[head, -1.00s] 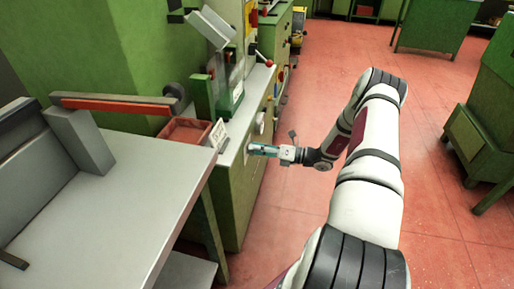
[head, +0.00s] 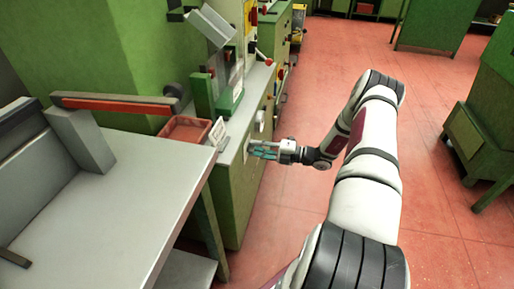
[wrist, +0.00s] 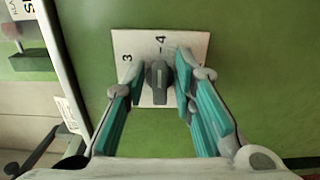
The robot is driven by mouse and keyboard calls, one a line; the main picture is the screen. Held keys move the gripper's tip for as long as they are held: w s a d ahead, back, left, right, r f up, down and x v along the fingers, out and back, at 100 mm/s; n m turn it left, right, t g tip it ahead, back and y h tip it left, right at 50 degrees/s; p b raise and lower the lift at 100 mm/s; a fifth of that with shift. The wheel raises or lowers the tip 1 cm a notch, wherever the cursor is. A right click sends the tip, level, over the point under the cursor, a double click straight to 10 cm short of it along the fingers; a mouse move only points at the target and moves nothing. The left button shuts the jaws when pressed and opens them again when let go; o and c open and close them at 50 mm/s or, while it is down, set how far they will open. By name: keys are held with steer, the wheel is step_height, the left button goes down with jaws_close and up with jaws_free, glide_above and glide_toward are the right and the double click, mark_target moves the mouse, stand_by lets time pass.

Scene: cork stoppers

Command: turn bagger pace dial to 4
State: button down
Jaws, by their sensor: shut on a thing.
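The bagger pace dial (wrist: 158,84) is a dark knob on a white plate (wrist: 130,44) fixed to a green panel. The wrist view shows the marks 3 at upper left and 4 above the knob. The knob stands roughly upright in that view, its upper end towards the 4. My gripper (wrist: 153,76) is shut on the knob, with a teal finger on each side; the right finger covers the plate's right part. In the head view my gripper (head: 254,149) reaches the cabinet front, and the dial is mostly hidden there.
The green cabinet (head: 233,205) has another pale round control (head: 260,121) farther along its front. A red bin (head: 186,130) and a small white sign sit on top. A grey table (head: 110,215) stands at left.

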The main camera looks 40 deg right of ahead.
steer(key=shift+s+f, duration=0.1)
stand_by(0.3)
steer(key=c, duration=1.6)
jaws_free()
steer(key=shift+c, duration=0.2)
steer(key=v, duration=1.2)
